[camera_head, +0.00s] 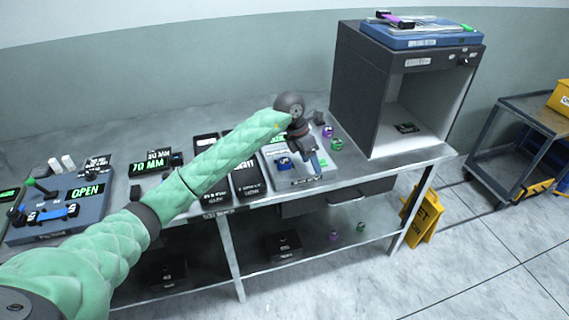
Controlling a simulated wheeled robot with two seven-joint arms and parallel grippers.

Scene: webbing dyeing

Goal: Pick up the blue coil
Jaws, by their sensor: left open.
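A small blue item (284,163), which looks like the blue coil, lies on a pale tray (302,183) on the metal bench. My left arm reaches across the bench from the left in a green padded sleeve. The gripper and wrist hide part of the tray. I cannot tell whether the fingers touch anything. My right gripper is out of view.
Purple (327,131) and green (337,145) coils lie right of the gripper. A dark open-fronted cabinet (362,105) stands at the bench's right end. Black bins (248,180) sit left of the tray. A device reading OPEN (88,205) is at far left.

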